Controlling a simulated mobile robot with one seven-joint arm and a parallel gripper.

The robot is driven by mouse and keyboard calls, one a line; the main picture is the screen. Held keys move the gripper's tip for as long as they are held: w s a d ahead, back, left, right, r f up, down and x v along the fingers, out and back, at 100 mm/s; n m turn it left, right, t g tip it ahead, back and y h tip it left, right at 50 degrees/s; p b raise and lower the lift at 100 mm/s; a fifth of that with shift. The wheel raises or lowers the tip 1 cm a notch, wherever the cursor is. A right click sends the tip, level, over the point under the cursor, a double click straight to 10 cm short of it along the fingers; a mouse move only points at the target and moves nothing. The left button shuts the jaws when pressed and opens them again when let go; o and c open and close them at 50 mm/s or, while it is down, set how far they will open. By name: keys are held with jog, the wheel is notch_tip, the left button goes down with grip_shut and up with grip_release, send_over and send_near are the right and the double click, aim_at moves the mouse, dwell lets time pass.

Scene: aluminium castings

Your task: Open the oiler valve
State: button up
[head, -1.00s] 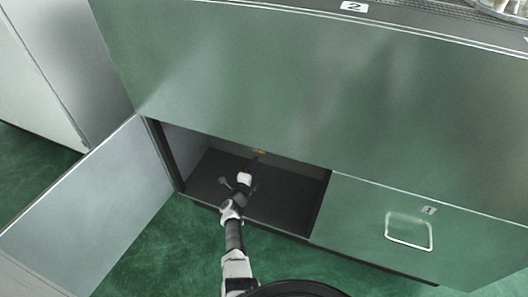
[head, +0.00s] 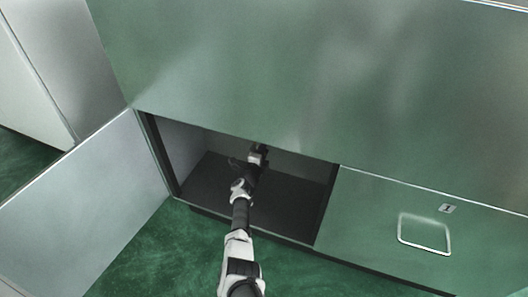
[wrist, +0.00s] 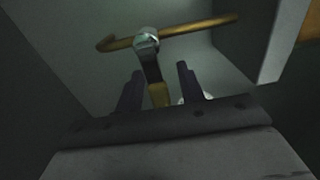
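In the wrist view, the oiler valve (wrist: 147,39) is a pale metal nut on a curved brass pipe. Its lever (wrist: 158,92), dark above and yellow at the near end, points toward my gripper (wrist: 160,82). The gripper's two dark fingers stand apart, one on each side of the lever. Space shows between lever and right finger; I cannot tell whether the left finger touches it. In the head view, my gripper (head: 259,149) is inside the open cabinet compartment (head: 285,200), near its upper edge. The valve is hidden there.
The compartment's door (head: 95,210) stands open to the left. A closed green panel (head: 385,235) with a metal handle (head: 424,234) is at the right. The large green front (head: 300,90) overhangs the opening. Green floor (head: 150,260) is free in front.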

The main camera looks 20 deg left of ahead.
grip_shut()
jog(key=shift+r, duration=0.1)
jog(key=shift+a+r+n+p, duration=0.3)
jog(key=shift+r+n+p, duration=0.45)
jog(key=shift+n, duration=0.95)
jog(key=shift+a+r+n+p, duration=0.3)
jog(key=shift+n+p, duration=0.7)
jog(key=shift+n, duration=0.7)
jog(key=shift+a+r+n+p, duration=0.25)
jog(key=shift+r+n+p, duration=0.5)
jog(key=shift+n, duration=0.95)
jog(key=shift+f, duration=0.15)
